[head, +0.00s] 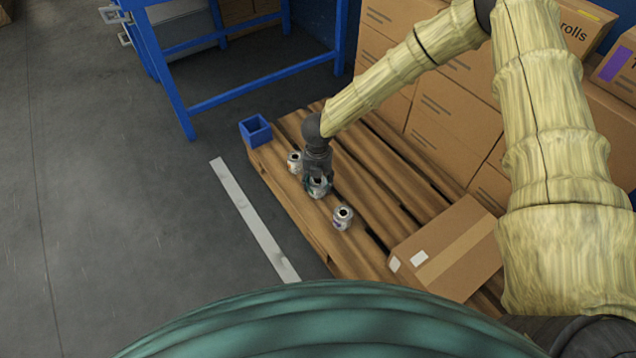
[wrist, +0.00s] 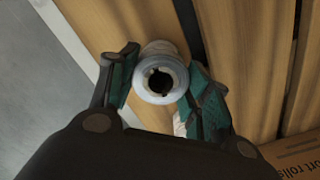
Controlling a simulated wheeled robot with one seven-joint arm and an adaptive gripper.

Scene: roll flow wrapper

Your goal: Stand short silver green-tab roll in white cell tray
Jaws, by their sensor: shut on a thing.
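My gripper (head: 318,180) is low over the wooden pallet and shut on a short silver roll (head: 318,188). In the wrist view my gripper (wrist: 160,92) has one green-padded finger on each side of the silver roll (wrist: 158,60), whose open core faces the camera. The roll looks upright; I cannot tell whether it touches the pallet. Its tab colour is hard to tell behind the fingers. Another silver roll (head: 295,162) stands just behind and left of my gripper. A third roll with a purple mark (head: 343,218) stands in front and right. No white cell tray shows in either view.
The pallet (head: 375,165) has a blue open box (head: 256,131) at its far left corner and a closed carton (head: 445,248) at its near right. Stacked cartons (head: 450,110) stand behind it. A blue frame (head: 250,70) stands beyond.

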